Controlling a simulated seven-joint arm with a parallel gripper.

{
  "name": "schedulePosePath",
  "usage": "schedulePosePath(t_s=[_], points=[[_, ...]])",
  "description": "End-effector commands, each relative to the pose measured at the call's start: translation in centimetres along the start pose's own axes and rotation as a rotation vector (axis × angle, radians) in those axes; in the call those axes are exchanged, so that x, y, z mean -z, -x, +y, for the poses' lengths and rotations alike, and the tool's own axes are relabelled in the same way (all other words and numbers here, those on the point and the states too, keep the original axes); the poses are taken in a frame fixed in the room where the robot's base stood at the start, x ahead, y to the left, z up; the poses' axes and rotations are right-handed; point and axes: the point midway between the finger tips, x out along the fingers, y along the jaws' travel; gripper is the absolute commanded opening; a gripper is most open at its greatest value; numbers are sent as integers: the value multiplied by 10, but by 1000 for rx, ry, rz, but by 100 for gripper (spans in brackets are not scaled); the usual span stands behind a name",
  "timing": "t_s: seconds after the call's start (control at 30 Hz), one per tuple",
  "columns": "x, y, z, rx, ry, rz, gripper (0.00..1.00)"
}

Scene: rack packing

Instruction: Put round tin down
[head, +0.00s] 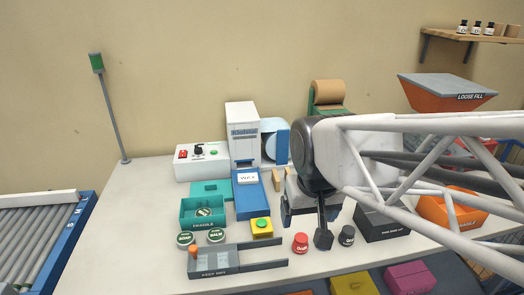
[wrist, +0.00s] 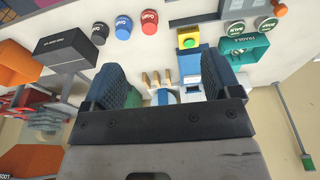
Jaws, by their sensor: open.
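Two round tins with dark green and white lids, a left round tin (head: 186,239) and a right round tin (head: 216,236), stand side by side on the table in front of the teal FRAGILE tray (head: 196,224). Both also show at the top right of the wrist view, one tin (wrist: 236,27) beside the other (wrist: 268,22). A round green and white shape (head: 204,211) shows inside the tray; I cannot tell for sure if it is a tin. My gripper (head: 304,214) is open and empty, right of the tins and apart from them. In the wrist view its fingers (wrist: 165,85) are spread wide.
A red-capped jar (head: 300,243) and a black-capped jar (head: 347,236) stand near my gripper; a blue-capped jar (wrist: 123,26) shows in the wrist view. A yellow box with a green button (head: 262,227) and a grey rack (head: 214,262) are right of and before the tins.

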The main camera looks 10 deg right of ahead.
Motion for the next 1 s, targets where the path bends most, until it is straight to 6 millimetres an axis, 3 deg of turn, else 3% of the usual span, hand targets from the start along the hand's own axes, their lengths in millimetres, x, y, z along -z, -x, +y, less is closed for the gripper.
schedulePosePath(t_s=[0.1, 0.33, 1.0], points=[[-26, 2, 11, -5, -3, 17, 83], [-51, 3, 20, -11, -2, 32, 83], [-54, 3, 20, -12, -1, 33, 83]])
